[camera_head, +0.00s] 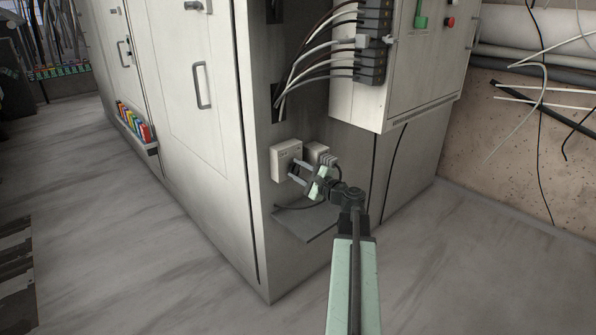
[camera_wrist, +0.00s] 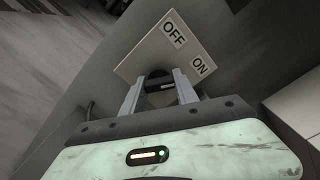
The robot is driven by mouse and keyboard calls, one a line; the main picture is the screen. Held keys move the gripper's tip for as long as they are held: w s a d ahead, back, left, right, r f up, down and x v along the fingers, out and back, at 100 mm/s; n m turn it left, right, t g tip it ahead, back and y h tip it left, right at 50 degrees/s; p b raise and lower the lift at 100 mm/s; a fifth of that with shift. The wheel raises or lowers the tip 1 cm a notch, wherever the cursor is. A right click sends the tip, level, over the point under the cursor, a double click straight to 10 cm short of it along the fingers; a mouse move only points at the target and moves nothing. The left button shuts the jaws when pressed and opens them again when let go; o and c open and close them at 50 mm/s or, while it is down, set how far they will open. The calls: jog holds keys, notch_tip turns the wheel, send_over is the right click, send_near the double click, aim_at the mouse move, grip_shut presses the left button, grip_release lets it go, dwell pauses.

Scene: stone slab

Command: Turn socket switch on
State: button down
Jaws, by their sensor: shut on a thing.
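The socket switch is a pale box (camera_head: 284,156) on the side of the grey cabinet, low down. In the wrist view its white plate (camera_wrist: 148,57) carries an OFF label (camera_wrist: 174,33) and an ON label (camera_wrist: 201,67). My gripper (camera_head: 294,173) is at the lower part of this box. In the wrist view my gripper (camera_wrist: 160,88) has its two fingers on either side of the dark switch knob (camera_wrist: 158,82), shut on it. The fingers and gripper body partly hide the knob, and I cannot tell which label it points to.
A second pale box (camera_head: 317,152) with cables stands just right of the switch. A grey ledge (camera_head: 310,222) juts out below. Bundled cables (camera_head: 318,60) hang above. The stone floor (camera_head: 170,240) to the left is clear.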

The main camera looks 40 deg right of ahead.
jog(key=shift+m, duration=0.9)
jog(key=c, duration=0.9)
grip_release()
jog(key=shift+c, duration=0.2)
jog(key=shift+s, duration=0.1)
jog(key=s, duration=0.7)
jog(key=shift+s, duration=0.35)
